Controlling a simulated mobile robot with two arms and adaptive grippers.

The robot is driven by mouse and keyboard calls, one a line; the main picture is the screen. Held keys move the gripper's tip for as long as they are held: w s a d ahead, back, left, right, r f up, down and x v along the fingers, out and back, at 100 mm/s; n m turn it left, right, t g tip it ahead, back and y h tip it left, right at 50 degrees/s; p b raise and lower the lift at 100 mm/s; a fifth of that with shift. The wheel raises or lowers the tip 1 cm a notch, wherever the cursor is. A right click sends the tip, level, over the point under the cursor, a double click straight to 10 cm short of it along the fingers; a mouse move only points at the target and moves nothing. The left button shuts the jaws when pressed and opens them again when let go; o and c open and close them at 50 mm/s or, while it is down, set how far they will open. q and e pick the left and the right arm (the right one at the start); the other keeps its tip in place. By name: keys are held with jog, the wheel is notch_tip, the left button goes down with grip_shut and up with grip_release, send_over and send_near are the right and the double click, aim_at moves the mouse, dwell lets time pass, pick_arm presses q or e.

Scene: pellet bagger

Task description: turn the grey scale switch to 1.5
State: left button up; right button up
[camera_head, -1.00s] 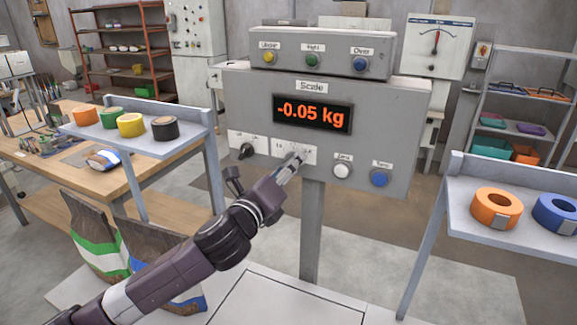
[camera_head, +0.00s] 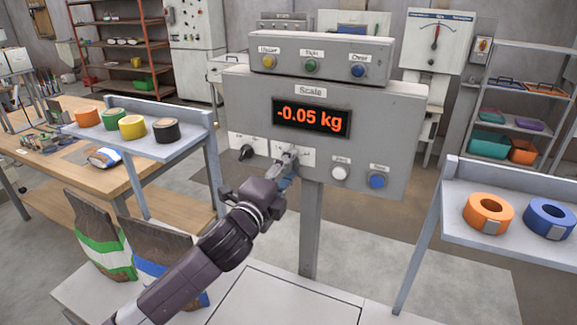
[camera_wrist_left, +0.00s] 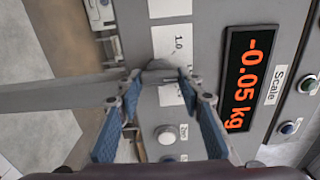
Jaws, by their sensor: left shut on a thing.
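The grey scale panel (camera_head: 235,105) stands on a post, with a red display reading -0.05 kg (camera_head: 311,118). My left gripper (camera_head: 287,157) is at the panel's lower middle, over a white label plate (camera_head: 308,157). A "1.0" mark shows on the label (camera_wrist_left: 176,45); I cannot read the switch's setting. My right gripper is not in view.
A black knob (camera_head: 246,153) is left of the switch. White (camera_head: 340,172) and blue (camera_head: 377,181) buttons are to its right. Yellow, green and blue buttons sit on the box above (camera_head: 325,48). Shelves with tape rolls flank the panel: left (camera_head: 185,148), right (camera_head: 470,178).

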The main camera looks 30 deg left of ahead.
pick_arm(q)
jog(key=shift+f, duration=0.1)
dwell(0.3)
jog(key=o, duration=1.2)
jog(key=shift+c, duration=0.2)
jog(key=shift+s, duration=0.1)
jog(key=s, duration=0.7)
jog(key=shift+s+d, duration=0.15)
jog(key=shift+s, duration=0.05)
